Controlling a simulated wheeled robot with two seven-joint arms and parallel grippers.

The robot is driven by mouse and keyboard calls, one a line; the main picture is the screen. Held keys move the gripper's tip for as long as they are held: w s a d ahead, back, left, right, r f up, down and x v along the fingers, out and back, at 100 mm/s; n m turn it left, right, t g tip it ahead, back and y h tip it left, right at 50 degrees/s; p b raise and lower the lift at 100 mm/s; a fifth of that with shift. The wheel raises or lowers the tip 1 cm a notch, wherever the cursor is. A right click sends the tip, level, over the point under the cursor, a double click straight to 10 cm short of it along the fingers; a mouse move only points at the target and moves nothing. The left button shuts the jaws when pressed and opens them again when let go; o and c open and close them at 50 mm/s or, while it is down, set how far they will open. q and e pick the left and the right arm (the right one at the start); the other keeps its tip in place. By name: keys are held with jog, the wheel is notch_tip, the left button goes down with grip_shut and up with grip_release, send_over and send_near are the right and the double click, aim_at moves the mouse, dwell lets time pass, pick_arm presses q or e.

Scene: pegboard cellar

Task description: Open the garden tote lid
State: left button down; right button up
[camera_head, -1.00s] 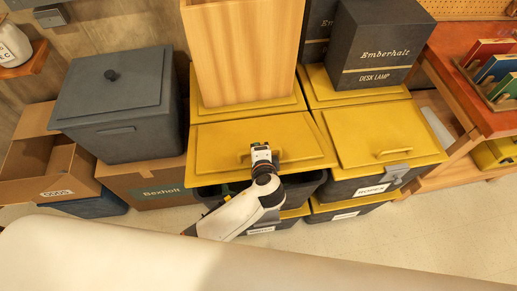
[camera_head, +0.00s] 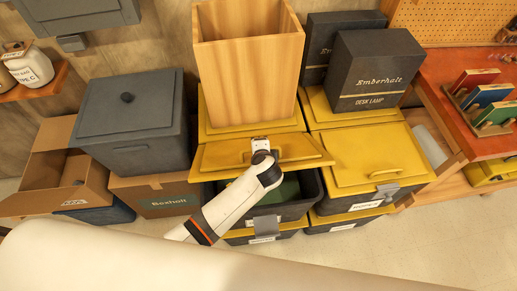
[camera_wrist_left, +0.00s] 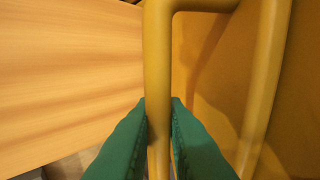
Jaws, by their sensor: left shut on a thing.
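The front-left tote is dark with a yellow lid (camera_head: 218,157). The lid is tilted up at its front edge, and a dark gap shows the tote's inside (camera_head: 305,185), with something green in it. My left gripper (camera_head: 261,147) is at the lid's front handle. In the left wrist view its green fingers (camera_wrist_left: 160,125) are shut on the yellow handle bar (camera_wrist_left: 157,60), one on each side. My arm hides part of the tote's front and its label. My right gripper is not in view.
A tall wooden box (camera_head: 245,85) stands on the yellow lid behind. A closed yellow-lidded tote (camera_head: 370,155) is to the right, with dark lamp boxes (camera_head: 375,75) behind it. A grey lidded bin (camera_head: 130,120) and an open carton (camera_head: 50,170) are left.

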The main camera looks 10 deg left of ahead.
pick_arm(q)
jog(key=c, duration=1.5)
grip_release()
jog(key=b+v, duration=0.1)
jog(key=v, duration=1.1)
jog(key=shift+w, duration=0.1)
